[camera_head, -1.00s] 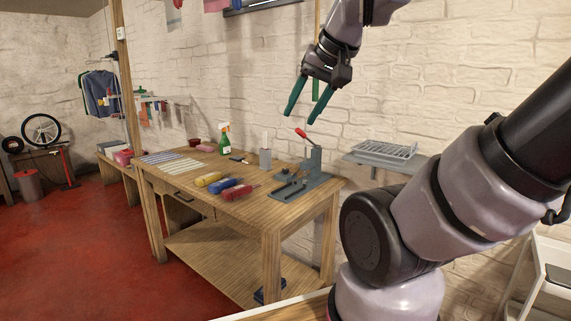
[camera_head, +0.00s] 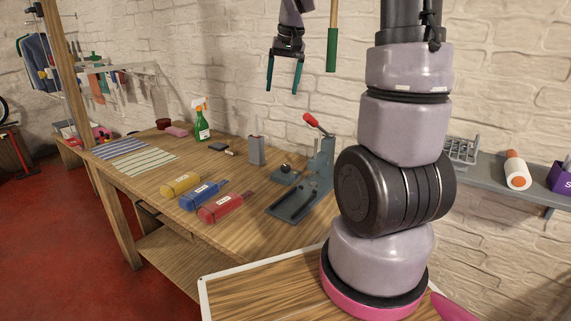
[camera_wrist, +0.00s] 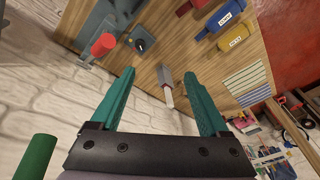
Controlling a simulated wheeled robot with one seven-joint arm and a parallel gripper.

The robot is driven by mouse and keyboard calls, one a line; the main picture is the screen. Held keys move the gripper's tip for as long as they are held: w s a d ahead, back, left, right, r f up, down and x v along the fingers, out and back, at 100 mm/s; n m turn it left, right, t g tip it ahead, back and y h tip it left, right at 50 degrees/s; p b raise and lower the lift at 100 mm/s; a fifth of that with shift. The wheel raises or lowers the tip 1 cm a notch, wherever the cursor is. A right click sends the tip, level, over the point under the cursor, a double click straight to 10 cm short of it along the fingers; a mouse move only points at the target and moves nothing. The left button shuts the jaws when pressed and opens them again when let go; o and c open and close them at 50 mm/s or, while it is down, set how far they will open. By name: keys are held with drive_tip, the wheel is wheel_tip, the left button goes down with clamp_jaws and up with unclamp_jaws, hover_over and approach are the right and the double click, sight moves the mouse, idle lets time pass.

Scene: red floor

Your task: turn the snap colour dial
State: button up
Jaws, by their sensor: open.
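The dial (camera_head: 286,167) is a small black round knob on a low grey box beside the grey snap press (camera_head: 325,165) with its red-tipped lever. The dial also shows in the wrist view (camera_wrist: 140,44), with a pale mark on its face, left of and beyond the fingertips. My gripper (camera_head: 284,82) hangs in the air above the bench, near the brick wall, with its teal fingers apart and nothing between them. In the wrist view my gripper (camera_wrist: 158,78) is open, pointing toward the bench and touching nothing. The dial is unobstructed in both views.
The wooden bench (camera_head: 150,185) holds yellow, blue and red labelled containers, a grey upright holder (camera_head: 256,150), a green spray bottle (camera_head: 202,125) and striped sheets. A green-handled pole (camera_head: 332,50) hangs right of my gripper. A grey shelf (camera_head: 525,185) is at right.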

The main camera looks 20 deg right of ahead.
drive_tip(key=w+d+f+g, duration=0.1)
drive_tip(key=w+d+f, duration=0.1)
drive_tip(key=w+f, duration=0.5)
drive_tip(key=n+g, duration=0.1)
drive_tip(key=g, duration=0.1)
approach(286, 166)
drive_tip(key=shift+h, duration=0.3)
drive_tip(key=f, duration=0.8)
drive_tip(key=shift+a+f, duration=0.3)
drive_tip(key=shift+f, duration=0.05)
clamp_jaws()
